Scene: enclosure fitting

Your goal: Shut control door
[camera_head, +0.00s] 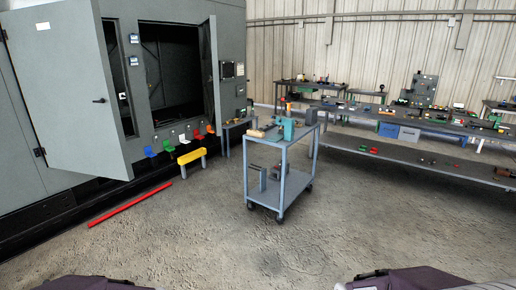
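A tall grey cabinet stands along the left side. A large grey door (66,85) hinged at its left edge stands swung open toward me, with a small dark handle (99,100) near its free edge. A second, narrower-looking grey door (210,70) stands open at the right of the dark cabinet opening (172,68), seen nearly edge-on. I cannot tell from the picture which one is the control door. Neither gripper is in view; only dark parts of my arms show at the bottom edge, far from both doors.
A blue-grey wheeled cart (284,165) with tools stands right of the cabinet. A red bar (130,204) lies on the floor before it, near a yellow stand (192,157). Long workbenches (420,160) line the back right. The concrete floor (225,245) in front is clear.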

